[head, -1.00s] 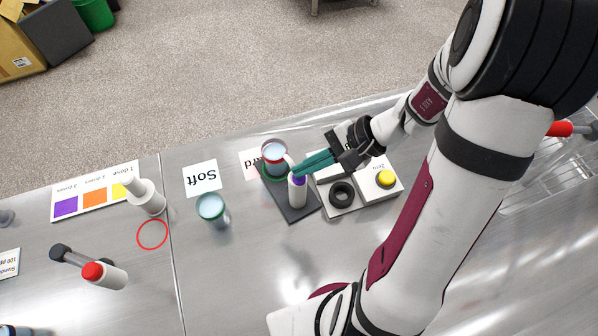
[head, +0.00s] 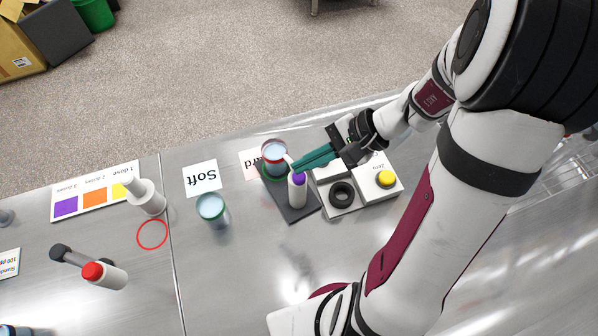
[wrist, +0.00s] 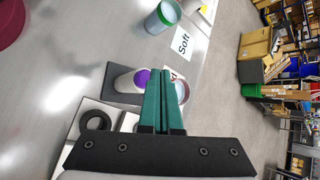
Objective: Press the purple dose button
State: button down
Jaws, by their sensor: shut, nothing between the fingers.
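The purple dose button (head: 299,179) is the cap on top of a white upright dispenser (head: 297,195), on a dark base plate (head: 305,213). A clear cup of bluish liquid (head: 273,152) stands on the same plate. My gripper (head: 294,168) is shut and empty, its green fingertips just beside and above the purple cap in the head view. Contact cannot be told. In the wrist view the purple button (wrist: 142,78) shows just left of my fingertips (wrist: 160,71), and the cup (wrist: 182,91) is partly hidden behind them.
A white box with a black ring (head: 342,195) and a yellow button (head: 385,178) stands right of the dispenser. Another cup (head: 211,208) stands left by the "Soft" card (head: 202,178). A dose card (head: 94,191) lies far left. The front middle of the table is clear.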

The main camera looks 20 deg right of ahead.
aim_at(305, 175)
jog(key=shift+r, duration=0.1)
jog(key=shift+r, duration=2.4)
dwell(0.6)
notch_tip(305, 175, up, 4)
jog(key=shift+f, duration=0.1)
jog(key=shift+f, duration=0.1)
jog(key=shift+f, duration=4.35)
jog(key=shift+f, duration=0.1)
jog(key=shift+f, duration=0.3)
